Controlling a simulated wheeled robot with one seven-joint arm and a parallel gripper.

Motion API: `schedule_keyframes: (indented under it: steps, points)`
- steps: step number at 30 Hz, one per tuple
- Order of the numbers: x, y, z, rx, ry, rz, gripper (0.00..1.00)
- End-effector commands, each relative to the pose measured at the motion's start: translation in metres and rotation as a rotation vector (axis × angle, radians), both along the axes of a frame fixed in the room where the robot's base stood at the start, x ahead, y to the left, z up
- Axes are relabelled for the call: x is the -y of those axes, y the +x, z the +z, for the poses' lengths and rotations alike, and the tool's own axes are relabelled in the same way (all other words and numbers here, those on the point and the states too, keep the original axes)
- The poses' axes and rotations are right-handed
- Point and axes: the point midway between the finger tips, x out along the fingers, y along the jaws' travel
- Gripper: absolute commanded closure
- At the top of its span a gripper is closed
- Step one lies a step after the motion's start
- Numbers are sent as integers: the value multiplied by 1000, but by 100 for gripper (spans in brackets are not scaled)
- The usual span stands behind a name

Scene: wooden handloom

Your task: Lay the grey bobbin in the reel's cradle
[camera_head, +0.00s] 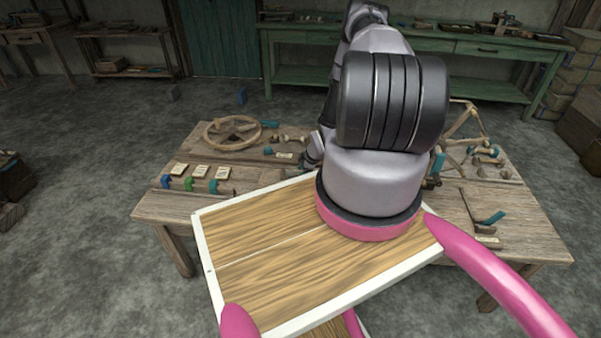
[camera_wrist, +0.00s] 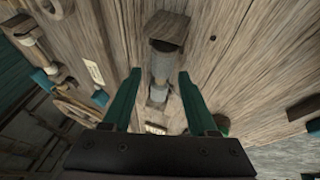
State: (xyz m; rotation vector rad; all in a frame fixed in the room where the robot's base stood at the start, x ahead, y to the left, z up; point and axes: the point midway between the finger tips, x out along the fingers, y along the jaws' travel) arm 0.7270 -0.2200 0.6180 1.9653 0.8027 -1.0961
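In the wrist view my gripper (camera_wrist: 159,75) is open, with its two teal fingers apart. A grey cylindrical piece (camera_wrist: 158,94), which looks like the grey bobbin, lies in the gap between the fingers. I see no finger closed on it. A brown wooden block with a greyish top (camera_wrist: 168,28) stands just beyond it. In the head view my arm hides the middle of the workbench, and the fingertips are not visible. A light wooden frame (camera_head: 464,118) shows at the right of the bench; I cannot tell whether it is the reel, and no cradle shows clearly.
The wooden workbench (camera_head: 160,207) holds a spoked wheel (camera_head: 232,132) at the back left. An L-shaped tool with a teal end (camera_head: 490,218) lies at the right.

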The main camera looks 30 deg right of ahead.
Motion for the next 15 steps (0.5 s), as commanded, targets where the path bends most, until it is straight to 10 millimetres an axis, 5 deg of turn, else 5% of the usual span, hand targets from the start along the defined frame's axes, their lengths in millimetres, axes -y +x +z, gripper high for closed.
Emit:
schedule_keyframes:
  steps: [7,15]
  points:
    - [3,-6,14,-1,-1,0,41]
    - [12,-30,62,1,-1,1,41]
